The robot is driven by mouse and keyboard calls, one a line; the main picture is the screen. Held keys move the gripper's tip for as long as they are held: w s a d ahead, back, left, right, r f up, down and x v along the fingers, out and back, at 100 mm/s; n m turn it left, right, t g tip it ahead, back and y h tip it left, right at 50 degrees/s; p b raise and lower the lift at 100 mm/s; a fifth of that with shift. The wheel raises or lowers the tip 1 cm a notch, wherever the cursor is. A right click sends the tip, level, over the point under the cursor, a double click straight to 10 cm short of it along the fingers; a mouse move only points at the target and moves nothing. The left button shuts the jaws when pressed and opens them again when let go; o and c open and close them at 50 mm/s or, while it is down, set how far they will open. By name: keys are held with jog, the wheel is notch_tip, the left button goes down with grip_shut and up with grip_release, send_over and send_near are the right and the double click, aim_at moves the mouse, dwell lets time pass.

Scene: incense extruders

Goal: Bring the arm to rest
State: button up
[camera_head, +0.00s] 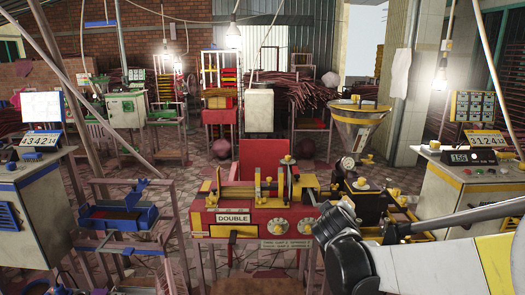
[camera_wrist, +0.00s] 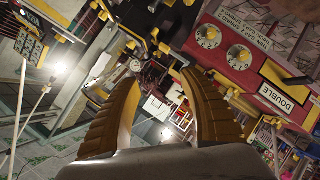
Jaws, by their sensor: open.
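My arm (camera_head: 430,262) reaches in from the right side of the head view, in front of the machines. In that view the fingers of my gripper cannot be made out clearly against the machine behind. In the wrist view my gripper (camera_wrist: 155,95) shows two yellow-brown ribbed fingers spread wide apart. Nothing is between them. The wrist view is tilted, and the red machine marked DOUBLE (camera_wrist: 275,97) shows at its upper right. In the head view this machine (camera_head: 250,218) stands in the middle, left of my arm.
A metal funnel (camera_head: 357,125) stands behind my arm. White control cabinets stand at the right (camera_head: 455,190) and left (camera_head: 38,205). A blue device (camera_head: 122,215) on a stand is at the left. Tiled floor shows between the stands.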

jog(key=s+a+f+m+g+y, duration=0.1)
jog(key=s+f+m+g+y, duration=0.1)
jog(key=s, duration=1.4)
jog(key=s+a+f+m+g+y, duration=0.1)
jog(key=s+f+m+g+y, duration=0.1)
jog(key=s, duration=1.4)
jog(key=shift+s+a+m+g, duration=0.35)
jog(key=shift+m+g, duration=0.35)
jog(key=shift+m, duration=0.3)
jog(key=shift+w, duration=0.1)
